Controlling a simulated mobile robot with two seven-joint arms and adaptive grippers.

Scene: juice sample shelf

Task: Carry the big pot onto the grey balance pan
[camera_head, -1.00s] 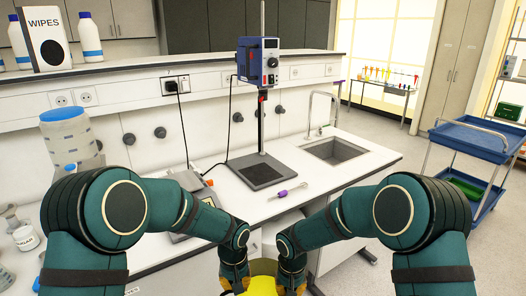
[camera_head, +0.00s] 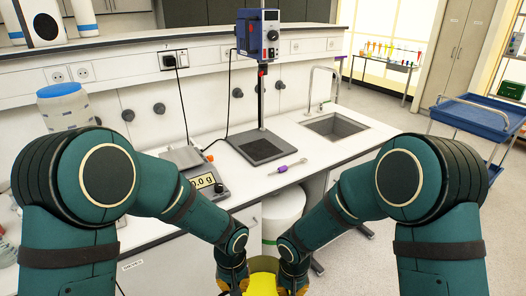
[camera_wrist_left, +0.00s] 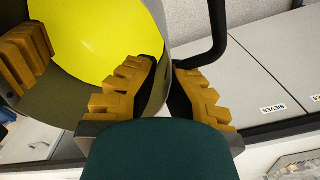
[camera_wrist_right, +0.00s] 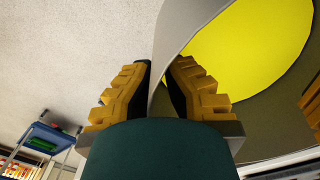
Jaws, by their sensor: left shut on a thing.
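The big pot (camera_head: 262,285) shows at the bottom edge of the head view, between my two grippers, with yellow inside; most of it is cut off. The left wrist view shows its olive-grey inner wall (camera_wrist_left: 75,92), and the right wrist view its grey wall (camera_wrist_right: 187,25). My left gripper (camera_head: 232,284) is shut on the pot's left side. My right gripper (camera_head: 292,284) is shut on its right side, with the wall between the fingers. The balance stands on the counter with its display (camera_head: 205,181) showing zero; its grey pan (camera_head: 187,157) looks empty, partly behind my left arm.
A stand with a blue device (camera_head: 258,35) is behind the balance. A purple-handled tool (camera_head: 287,166) lies near the counter edge, left of the sink (camera_head: 337,126). A blue-lidded container (camera_head: 63,108) is at the left. A white bin (camera_head: 284,215) stands below the counter.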

